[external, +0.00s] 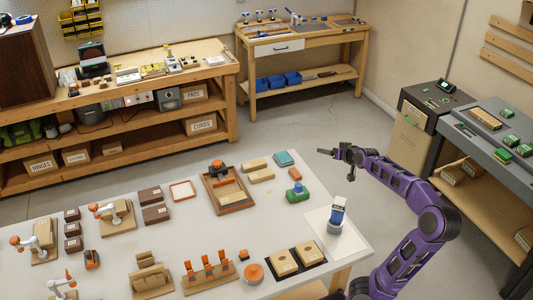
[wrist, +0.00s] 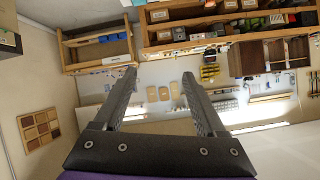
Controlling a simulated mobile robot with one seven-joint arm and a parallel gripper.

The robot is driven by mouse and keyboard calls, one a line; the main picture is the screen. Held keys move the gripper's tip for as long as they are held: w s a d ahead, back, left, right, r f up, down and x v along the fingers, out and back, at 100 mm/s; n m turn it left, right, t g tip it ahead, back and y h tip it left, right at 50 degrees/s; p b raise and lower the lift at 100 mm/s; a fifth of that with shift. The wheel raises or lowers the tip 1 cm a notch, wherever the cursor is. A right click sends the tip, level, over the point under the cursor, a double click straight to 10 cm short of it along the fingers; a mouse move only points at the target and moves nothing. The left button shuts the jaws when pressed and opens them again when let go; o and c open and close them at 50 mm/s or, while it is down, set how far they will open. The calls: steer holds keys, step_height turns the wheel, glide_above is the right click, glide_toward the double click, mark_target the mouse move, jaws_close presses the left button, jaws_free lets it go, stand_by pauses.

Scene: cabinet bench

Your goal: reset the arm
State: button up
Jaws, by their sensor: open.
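My purple arm reaches up and left from the lower right in the external view, at the right end of the white table. My gripper (external: 335,152) is above the table's far right corner, level and pointing left, clear of everything. In the wrist view my gripper (wrist: 158,82) shows two dark fingers spread wide apart with nothing between them. Beyond the fingers are the far wall and benches, which appear upside down.
A grey bench (external: 480,140) stands right. Open floor (external: 330,125) lies beyond the table.

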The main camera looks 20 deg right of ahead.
steer(key=s+a+f+g+p, duration=0.1)
steer(key=s+a+f+g, duration=0.1)
steer(key=s, duration=0.6)
steer(key=s+a+f+n+g, duration=0.1)
steer(key=s+a+f+g, duration=0.1)
steer(key=s+a, duration=0.5)
steer(key=s+a+f+n+g+p, duration=0.1)
steer(key=s+a+f, duration=0.3)
steer(key=s, duration=0.7)
steer(key=shift+a+f+g+h+p, duration=0.3)
steer(key=shift+a+f+g+p, duration=0.1)
steer(key=shift+g, duration=0.5)
steer(key=shift+s, duration=0.1)
